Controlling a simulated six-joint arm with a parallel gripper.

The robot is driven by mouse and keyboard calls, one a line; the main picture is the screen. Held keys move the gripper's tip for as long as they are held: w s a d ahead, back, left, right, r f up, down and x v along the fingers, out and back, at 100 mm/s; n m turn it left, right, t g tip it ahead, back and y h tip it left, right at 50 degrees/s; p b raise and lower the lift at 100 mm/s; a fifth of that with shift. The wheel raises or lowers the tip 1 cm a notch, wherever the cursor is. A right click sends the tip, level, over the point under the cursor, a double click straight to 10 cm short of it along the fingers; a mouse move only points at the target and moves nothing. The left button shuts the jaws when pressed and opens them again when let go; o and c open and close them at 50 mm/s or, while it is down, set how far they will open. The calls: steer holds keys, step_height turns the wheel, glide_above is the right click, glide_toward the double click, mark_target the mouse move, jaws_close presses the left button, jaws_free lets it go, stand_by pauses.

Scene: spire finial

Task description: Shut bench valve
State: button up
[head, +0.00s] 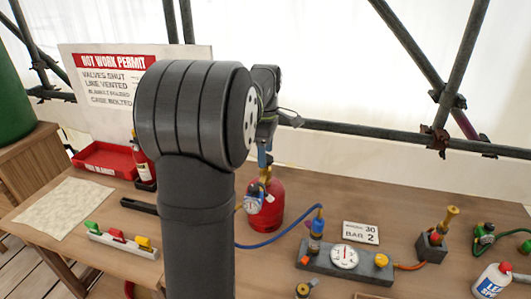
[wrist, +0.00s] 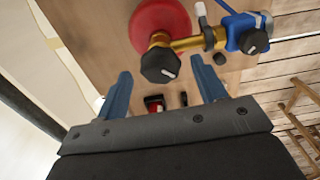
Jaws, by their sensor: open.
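A red gas cylinder (head: 267,206) stands on the bench, partly hidden behind my arm. In the wrist view the cylinder (wrist: 168,14) carries a brass valve with a black knob (wrist: 160,66) with a white mark. A blue regulator (wrist: 240,34) with another black knob sits to its right. My gripper (wrist: 160,68) is open with blue fingers; the brass valve's knob appears between the fingertips, contact unclear. In the head view my gripper (head: 265,158) is just above the cylinder top. A grey block (head: 345,262) with a gauge and blue and yellow fittings stands on the bench; which valve is meant is unclear.
A blue hose (head: 275,245) runs from the cylinder area to the grey block. A permit board (head: 105,85), red tray (head: 105,158) and rack of coloured pieces (head: 118,243) are left. A brass-topped fitting (head: 432,243) and white bottle (head: 490,282) are right. Scaffold tubes (head: 390,143) cross behind.

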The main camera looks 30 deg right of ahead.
steer(key=shift+f, duration=0.4)
steer(key=c, duration=1)
steer(key=shift+m, duration=0.4)
steer(key=m, duration=0.3)
steer(key=shift+m, duration=0.3)
steer(key=m, duration=0.4)
steer(key=shift+r+m, duration=0.1)
steer(key=shift+m, duration=0.2)
